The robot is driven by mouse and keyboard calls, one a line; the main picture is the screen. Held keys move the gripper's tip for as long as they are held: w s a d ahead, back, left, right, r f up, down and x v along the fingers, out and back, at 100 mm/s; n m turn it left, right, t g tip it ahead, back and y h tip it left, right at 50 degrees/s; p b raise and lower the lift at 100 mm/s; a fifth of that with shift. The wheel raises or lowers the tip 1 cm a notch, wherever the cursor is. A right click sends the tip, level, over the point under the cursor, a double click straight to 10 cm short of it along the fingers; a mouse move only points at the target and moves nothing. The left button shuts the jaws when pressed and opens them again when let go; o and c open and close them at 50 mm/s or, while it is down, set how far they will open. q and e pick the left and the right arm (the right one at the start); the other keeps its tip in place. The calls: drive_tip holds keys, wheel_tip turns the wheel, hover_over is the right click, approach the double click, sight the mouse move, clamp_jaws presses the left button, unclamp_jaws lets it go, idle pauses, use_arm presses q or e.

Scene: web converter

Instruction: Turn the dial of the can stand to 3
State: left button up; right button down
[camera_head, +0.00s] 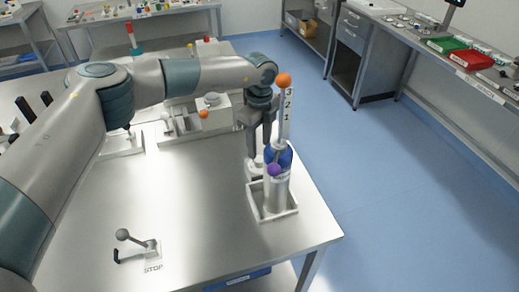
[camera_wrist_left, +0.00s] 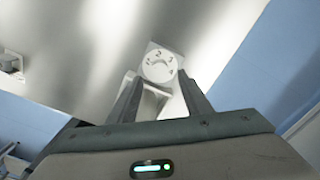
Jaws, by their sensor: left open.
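In the left wrist view, a round white dial face (camera_wrist_left: 159,66) with printed numbers and a dark curved mark sits on a pale plate. My left gripper (camera_wrist_left: 155,88) is open, its two fingers pointing toward the dial; I cannot tell whether they touch it. The can stands upright in a white tray. The dial is largely hidden there by the gripper and can. My right gripper is not in view.
An upright numbered scale (camera_head: 287,112) with an orange ball (camera_head: 284,80) rises beside the gripper. A lever (camera_head: 135,243) marked STOP is at front left. The bench's right edge is close to the tray.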

sight(260, 159)
use_arm(q)
wheel_tip(260, 159, down, 4)
drive_tip(key=shift+r+p, duration=0.2)
drive_tip(key=shift+p, duration=0.4)
drive_tip(key=shift+f, duration=0.65)
drive_tip(key=c, duration=1.1)
drive_tip(key=shift+o, duration=0.2)
